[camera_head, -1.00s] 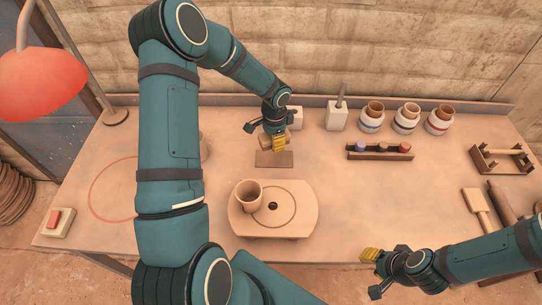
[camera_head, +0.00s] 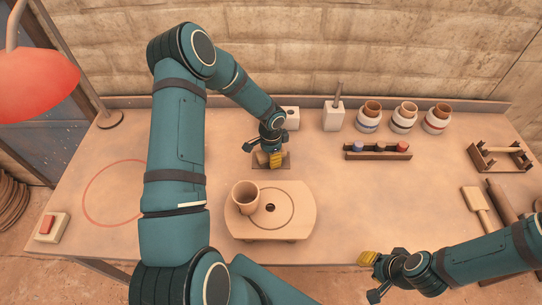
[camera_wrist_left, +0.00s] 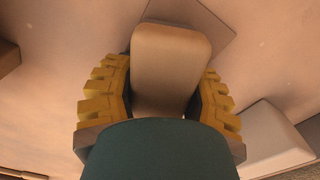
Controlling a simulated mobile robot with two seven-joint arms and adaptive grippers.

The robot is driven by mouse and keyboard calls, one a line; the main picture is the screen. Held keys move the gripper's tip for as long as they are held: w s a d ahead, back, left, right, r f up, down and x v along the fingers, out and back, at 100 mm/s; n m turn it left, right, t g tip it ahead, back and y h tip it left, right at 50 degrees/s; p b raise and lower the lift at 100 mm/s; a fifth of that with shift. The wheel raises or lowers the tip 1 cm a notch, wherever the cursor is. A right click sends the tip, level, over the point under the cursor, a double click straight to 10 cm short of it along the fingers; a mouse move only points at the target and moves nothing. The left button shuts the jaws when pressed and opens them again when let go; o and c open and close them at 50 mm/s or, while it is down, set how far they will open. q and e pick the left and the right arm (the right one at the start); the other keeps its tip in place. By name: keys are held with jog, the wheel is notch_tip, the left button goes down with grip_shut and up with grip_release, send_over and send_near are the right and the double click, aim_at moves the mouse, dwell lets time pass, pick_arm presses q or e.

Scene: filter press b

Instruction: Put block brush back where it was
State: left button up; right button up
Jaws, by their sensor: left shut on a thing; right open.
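My left gripper (camera_head: 269,159) is shut on the block brush, a pale tan block with rounded corners that shows between the yellow fingers in the left wrist view (camera_wrist_left: 172,58). In the head view the brush is mostly hidden by the gripper. The gripper is over the flat brown pad (camera_head: 286,164) on the table behind the wheel. Part of the pad shows beyond the brush in the left wrist view (camera_wrist_left: 212,28). I cannot tell whether the brush touches the pad. My right gripper (camera_head: 367,259) is open and empty near the front edge.
A clay cup (camera_head: 245,196) stands on the round-ended wheel board (camera_head: 300,215) in front of the pad. A white block with a hole (camera_head: 292,119) stands just behind. A rack of coloured pots (camera_head: 377,153) and several jars (camera_head: 403,120) are to the right.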

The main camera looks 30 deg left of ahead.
pick_arm(q)
jog(key=o, duration=1.3)
jog(key=shift+f, duration=0.1)
jog(key=shift+c, duration=0.2)
jog(key=shift+r+p, duration=0.3)
jog(key=shift+r, duration=0.05)
notch_tip(320, 180, up, 12)
jog(key=shift+f+p, duration=0.15)
jog(key=shift+p, duration=0.6)
